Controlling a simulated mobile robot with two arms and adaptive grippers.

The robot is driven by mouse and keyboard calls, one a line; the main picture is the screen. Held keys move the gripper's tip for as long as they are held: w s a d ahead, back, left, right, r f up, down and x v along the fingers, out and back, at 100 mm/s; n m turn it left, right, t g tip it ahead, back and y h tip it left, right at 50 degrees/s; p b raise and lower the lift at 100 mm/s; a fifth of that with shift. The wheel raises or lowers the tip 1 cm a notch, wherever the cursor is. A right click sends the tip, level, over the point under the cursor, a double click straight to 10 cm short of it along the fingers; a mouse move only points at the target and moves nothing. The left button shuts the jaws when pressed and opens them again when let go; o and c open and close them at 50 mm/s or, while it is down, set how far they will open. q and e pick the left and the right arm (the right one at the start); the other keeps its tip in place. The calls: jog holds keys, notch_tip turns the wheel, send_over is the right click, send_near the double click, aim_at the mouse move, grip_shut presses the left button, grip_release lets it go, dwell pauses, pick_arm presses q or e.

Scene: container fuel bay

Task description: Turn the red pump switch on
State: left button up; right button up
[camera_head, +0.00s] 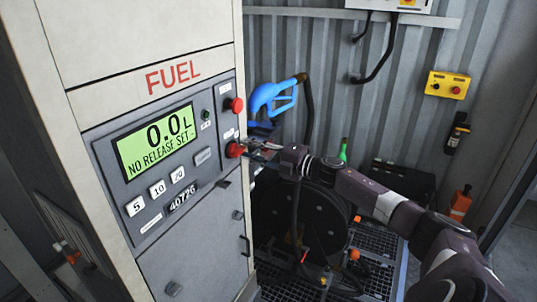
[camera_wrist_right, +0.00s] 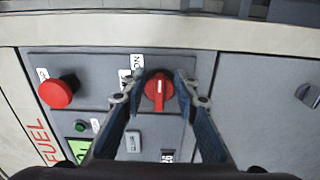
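The red pump switch (camera_head: 235,150) is a round rotary knob on the grey panel of the fuel dispenser (camera_head: 150,150). In the right wrist view the switch (camera_wrist_right: 159,91) has a raised grip bar that stands upright in the picture, beside a white ON label (camera_wrist_right: 124,78). My right gripper (camera_head: 257,150) reaches the switch from the right. In the wrist view its two fingers (camera_wrist_right: 160,84) stand apart on either side of the knob, close to its rim; I cannot tell whether they touch it. My left gripper is not in view.
A red mushroom button (camera_head: 236,104) sits above the switch; it also shows left in the wrist view (camera_wrist_right: 58,92). The green display (camera_head: 157,140) reads 0.0 L and NO RELEASE SET. A blue nozzle (camera_head: 273,95) hangs behind my right gripper, above a black hose reel (camera_head: 300,222).

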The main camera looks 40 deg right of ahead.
jog(key=v, duration=1.1)
jog(key=shift+a+r, duration=0.1)
dwell(0.4)
